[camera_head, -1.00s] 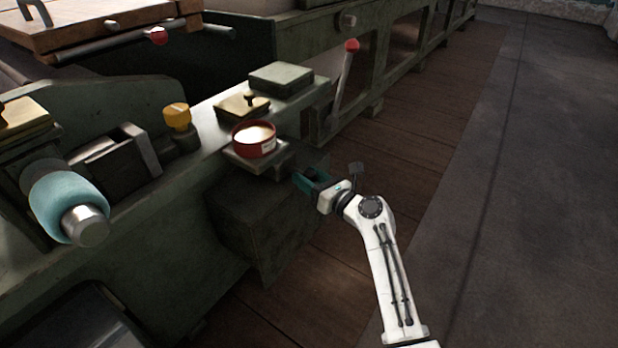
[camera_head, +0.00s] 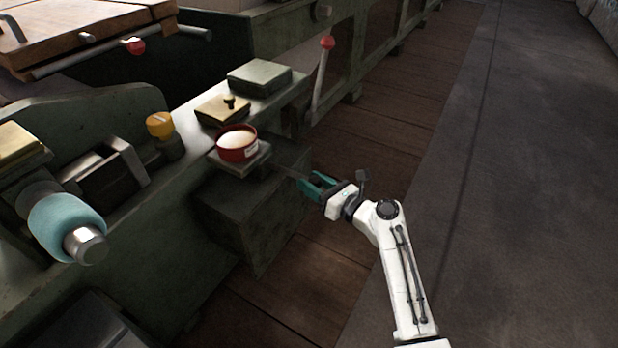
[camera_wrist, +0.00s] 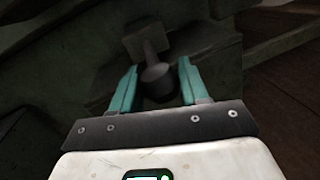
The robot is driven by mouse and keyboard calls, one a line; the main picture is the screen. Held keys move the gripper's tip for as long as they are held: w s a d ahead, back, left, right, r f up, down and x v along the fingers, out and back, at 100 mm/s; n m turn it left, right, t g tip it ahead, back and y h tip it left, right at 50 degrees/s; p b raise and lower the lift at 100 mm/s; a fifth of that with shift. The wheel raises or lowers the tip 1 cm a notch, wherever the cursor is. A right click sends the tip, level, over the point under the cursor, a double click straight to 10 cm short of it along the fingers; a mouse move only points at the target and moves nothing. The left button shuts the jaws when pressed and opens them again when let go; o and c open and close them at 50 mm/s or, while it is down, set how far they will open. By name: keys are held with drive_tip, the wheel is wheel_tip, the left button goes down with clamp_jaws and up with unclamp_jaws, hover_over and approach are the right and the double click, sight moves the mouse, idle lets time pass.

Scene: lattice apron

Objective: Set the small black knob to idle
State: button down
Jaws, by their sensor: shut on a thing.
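My gripper (camera_head: 312,184) is low at the machine's front side, to the right of the red tin. In the wrist view its two teal fingers are closed on the sides of a small dark round knob (camera_wrist: 160,82). A short stem (camera_wrist: 150,52) runs from this knob to a dark square block (camera_wrist: 146,36). In the head view the fingers mostly hide the knob, and a thin dark rod (camera_head: 284,171) shows between them and the machine. I cannot read any idle mark.
The red tin (camera_head: 237,145) stands on a ledge above a dark green box (camera_head: 245,205). Behind it are a brass plate (camera_head: 212,111) with a small dark peg, a yellow knob (camera_head: 159,124) and a red-tipped lever (camera_head: 326,44). The floor to the right is clear.

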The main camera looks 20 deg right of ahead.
drive_tip(key=shift+s+d+f, duration=0.1)
drive_tip(key=shift+s+f, duration=0.1)
drive_tip(key=shift+f, duration=0.05)
drive_tip(key=c, duration=1)
unclamp_jaws()
drive_tip(key=o, duration=0.4)
drive_tip(key=shift+r, duration=0.15)
drive_tip(key=p+v, duration=0.3)
drive_tip(key=v, duration=0.7)
drive_tip(key=shift+s+d, duration=0.2)
drive_tip(key=shift+s, duration=0.15)
